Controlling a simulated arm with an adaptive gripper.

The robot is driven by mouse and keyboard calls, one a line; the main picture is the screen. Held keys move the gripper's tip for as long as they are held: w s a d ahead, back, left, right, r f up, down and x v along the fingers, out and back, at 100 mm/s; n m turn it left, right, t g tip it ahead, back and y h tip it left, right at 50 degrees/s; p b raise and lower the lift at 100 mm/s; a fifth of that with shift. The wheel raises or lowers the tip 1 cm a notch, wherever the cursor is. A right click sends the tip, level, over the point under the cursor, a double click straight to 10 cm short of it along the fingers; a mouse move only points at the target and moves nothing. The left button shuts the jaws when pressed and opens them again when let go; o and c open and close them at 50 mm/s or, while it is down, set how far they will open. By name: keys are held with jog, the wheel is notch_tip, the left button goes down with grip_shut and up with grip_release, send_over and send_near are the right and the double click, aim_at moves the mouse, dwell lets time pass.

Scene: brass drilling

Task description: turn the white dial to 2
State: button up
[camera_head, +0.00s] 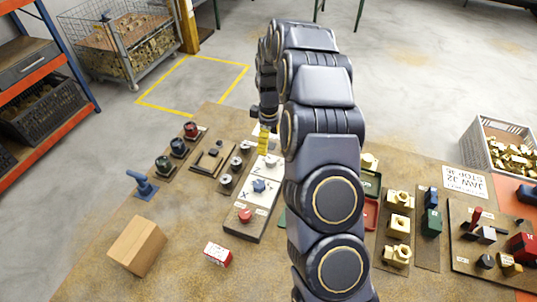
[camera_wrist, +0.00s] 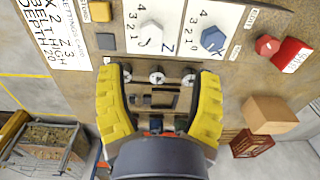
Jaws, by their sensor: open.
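The white dial (camera_wrist: 151,34) sits on a white panel marked Z, with the numbers 0 to 4 around it, in the upper middle of the wrist view. Its exact setting is too small to read surely. In the head view it shows as a pale knob (camera_head: 271,161) on the panel, beside my arm. My gripper (camera_wrist: 160,76) is open and empty, with yellow fingers spread wide. The dial appears beyond the fingertips in the wrist view, apart from them. In the head view, one yellow finger (camera_head: 263,139) shows; my arm hides the rest.
A blue dial (camera_wrist: 212,38) marked X and a red knob (camera_wrist: 267,45) sit beside the white dial. Several small round knobs (camera_wrist: 157,77) show between my fingers. A wooden block (camera_head: 137,246) and a red-and-white box (camera_head: 217,254) stand at the front left.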

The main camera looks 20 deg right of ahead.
aim_at(271, 159)
jog(key=shift+w+d+f, duration=0.35)
jog(key=shift+d+f, duration=0.15)
jog(key=shift+f, duration=0.2)
notch_tip(271, 159, down, 8)
jog(key=shift+r, duration=0.2)
grip_shut()
